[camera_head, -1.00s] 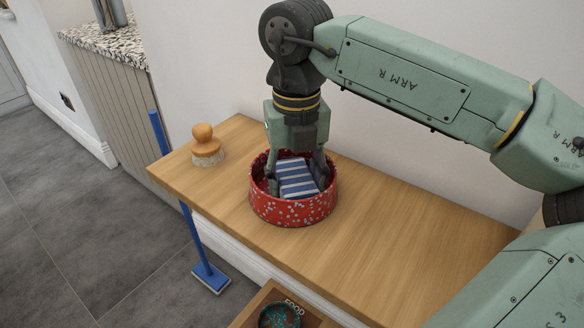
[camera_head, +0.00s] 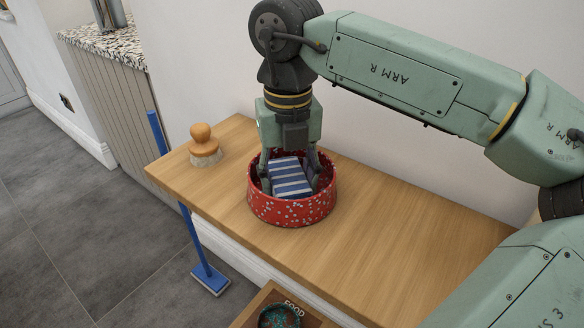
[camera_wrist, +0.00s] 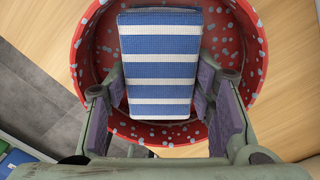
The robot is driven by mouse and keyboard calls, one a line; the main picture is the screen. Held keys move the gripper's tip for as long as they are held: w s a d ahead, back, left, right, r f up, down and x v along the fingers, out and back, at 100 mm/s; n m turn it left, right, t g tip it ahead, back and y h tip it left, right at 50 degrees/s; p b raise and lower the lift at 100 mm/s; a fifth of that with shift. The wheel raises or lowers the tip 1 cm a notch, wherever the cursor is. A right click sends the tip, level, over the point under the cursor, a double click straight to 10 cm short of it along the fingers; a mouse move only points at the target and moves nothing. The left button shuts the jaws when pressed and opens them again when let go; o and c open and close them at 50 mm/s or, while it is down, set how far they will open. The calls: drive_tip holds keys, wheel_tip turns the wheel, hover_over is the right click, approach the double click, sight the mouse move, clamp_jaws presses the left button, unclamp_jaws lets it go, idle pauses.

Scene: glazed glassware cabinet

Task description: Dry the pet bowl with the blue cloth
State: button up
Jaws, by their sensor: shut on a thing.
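The pet bowl (camera_head: 291,210) is red with pale speckles and stands upright on the wooden top. The blue cloth (camera_head: 290,180), with blue and white stripes, is folded into a pad inside the bowl. My gripper (camera_head: 289,182) reaches down into the bowl and is shut on the cloth, with a finger at each side of it. In the wrist view the cloth (camera_wrist: 160,65) lies between the fingers, and the bowl's speckled rim (camera_wrist: 262,50) curves around it. The contact between cloth and bowl floor is hidden.
A wooden-handled brush (camera_head: 204,146) stands at the left end of the wooden top (camera_head: 400,235). A blue-handled tool (camera_head: 196,245) leans at the front left. A box marked FOOD holds a dark teal bowl (camera_head: 279,317) below. The top is clear to the right.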

drive_tip(key=shift+d, duration=0.7)
drive_tip(key=shift+a, duration=0.75)
drive_tip(key=shift+d+f, duration=0.1)
drive_tip(key=shift+d, duration=0.65)
drive_tip(key=shift+a+b, duration=0.35)
drive_tip(key=shift+a, duration=0.35)
drive_tip(key=shift+d, duration=0.7)
drive_tip(key=shift+a, duration=0.7)
drive_tip(key=shift+d, duration=0.7)
drive_tip(key=shift+a+b, duration=0.35)
drive_tip(key=shift+a, duration=0.35)
drive_tip(key=shift+d, duration=0.7)
drive_tip(key=shift+a, duration=0.75)
